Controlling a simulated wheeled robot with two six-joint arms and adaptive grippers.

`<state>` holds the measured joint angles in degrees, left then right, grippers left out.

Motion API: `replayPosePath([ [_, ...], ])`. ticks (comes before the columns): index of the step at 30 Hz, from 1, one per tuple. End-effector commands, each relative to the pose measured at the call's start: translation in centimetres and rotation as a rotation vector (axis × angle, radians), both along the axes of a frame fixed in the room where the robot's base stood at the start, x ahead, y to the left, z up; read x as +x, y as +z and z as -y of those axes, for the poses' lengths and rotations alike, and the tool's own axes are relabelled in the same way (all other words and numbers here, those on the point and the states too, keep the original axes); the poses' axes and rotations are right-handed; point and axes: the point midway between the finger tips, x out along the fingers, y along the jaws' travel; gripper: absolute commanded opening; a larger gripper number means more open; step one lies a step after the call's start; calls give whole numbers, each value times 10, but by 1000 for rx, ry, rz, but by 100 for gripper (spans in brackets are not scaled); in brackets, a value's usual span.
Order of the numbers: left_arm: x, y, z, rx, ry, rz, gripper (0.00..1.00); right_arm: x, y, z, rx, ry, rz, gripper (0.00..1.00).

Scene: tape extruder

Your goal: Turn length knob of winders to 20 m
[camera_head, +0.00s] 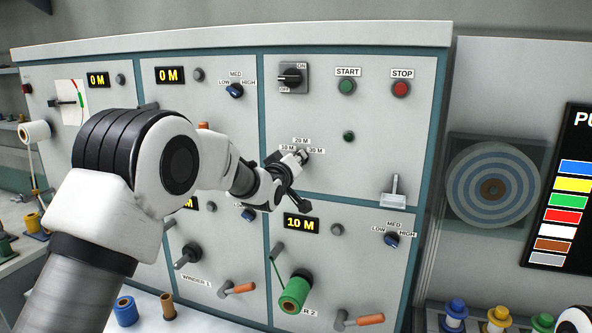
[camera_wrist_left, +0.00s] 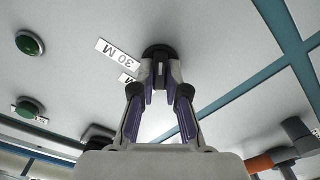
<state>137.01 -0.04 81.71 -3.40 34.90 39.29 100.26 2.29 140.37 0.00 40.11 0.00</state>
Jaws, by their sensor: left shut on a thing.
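The length knob (camera_head: 305,154) is a dark round knob on the middle panel, with labels 10 M, 20 M and 30 M around it. My left gripper (camera_head: 297,160) is at this knob and covers most of it. In the left wrist view, the fingers of the gripper (camera_wrist_left: 161,78) are closed on the dark knob (camera_wrist_left: 158,50), beside the 30 M label (camera_wrist_left: 118,55). The knob's pointer direction is hidden by the fingers. The winder display (camera_head: 301,223) below reads 10 M. My right gripper is not in view.
A power switch (camera_head: 290,78), a green START button (camera_head: 347,87) and a red STOP button (camera_head: 401,89) sit above. A small green button (camera_head: 348,137) is right of the knob.

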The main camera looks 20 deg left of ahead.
Motion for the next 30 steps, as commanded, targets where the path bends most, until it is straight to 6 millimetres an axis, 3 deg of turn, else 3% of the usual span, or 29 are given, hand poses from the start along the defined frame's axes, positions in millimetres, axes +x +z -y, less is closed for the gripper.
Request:
replayPosePath([
  [1,-1,-13,1,43,-1,-12,0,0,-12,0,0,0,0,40],
  [12,0,-11,2,379,-3,-2,0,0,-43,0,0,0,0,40],
  [21,0,-9,3,564,-4,4,0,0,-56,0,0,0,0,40],
  [30,0,-7,3,634,-4,6,0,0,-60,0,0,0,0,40],
])
